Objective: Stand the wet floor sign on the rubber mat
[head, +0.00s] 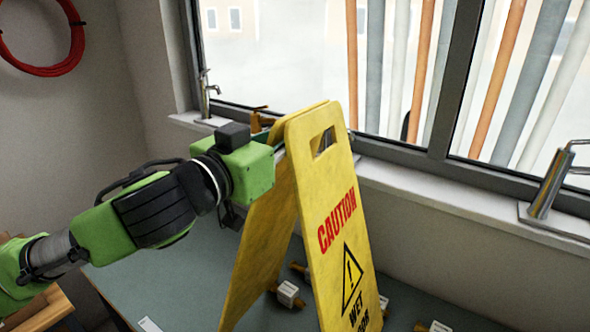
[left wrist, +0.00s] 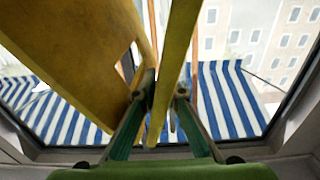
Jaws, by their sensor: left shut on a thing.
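The yellow wet floor sign (head: 338,225) stands upright and spread in an A shape, with "CAUTION" and a warning triangle on its front panel. My left gripper (head: 281,150) is at its upper left edge in the head view, its fingertips partly hidden by the sign. In the left wrist view the fingers of my left gripper (left wrist: 165,92) are shut on one panel of the sign (left wrist: 176,50); the other panel is to the left. The front panel's lower end is cut off by the picture, so I cannot tell what is under it. I cannot make out a rubber mat.
A blue-grey tabletop (head: 185,280) lies below the sign. Small white-labelled brass fittings (head: 288,293) lie on it near the sign. Taps stand on the window sill at the left (head: 206,95) and right (head: 549,185). A window is close behind.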

